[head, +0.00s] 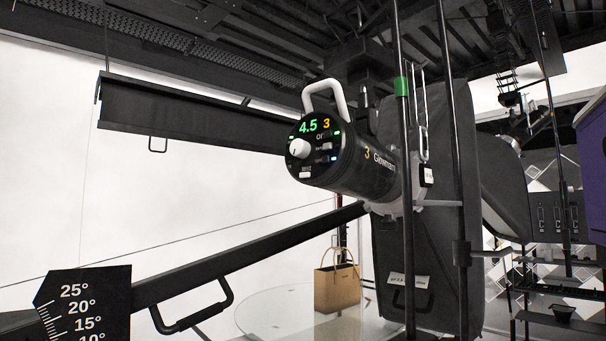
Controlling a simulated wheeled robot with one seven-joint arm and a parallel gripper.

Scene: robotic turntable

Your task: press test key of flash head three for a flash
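Flash head three (372,178) is a black cylinder marked with a yellow 3, mounted at the centre of the head view. Its round rear panel (318,163) faces left toward me. The panel's display (308,126) reads a green 4.5 beside a yellow 3. A white knob (300,148) sits on the panel's left side. A small white key (306,175) is below the knob, and other small keys and lights are to the right. Their labels are too small to read, so I cannot tell which is the test key. My gripper is not in view.
A white handle (326,93) arches above the head. Dark vertical poles (405,215) and a black softbox-like panel (440,280) stand to its right. A black boom (260,242) slopes below, with an angle scale (85,303). A tan bag (337,286) stands behind on a glassy disc.

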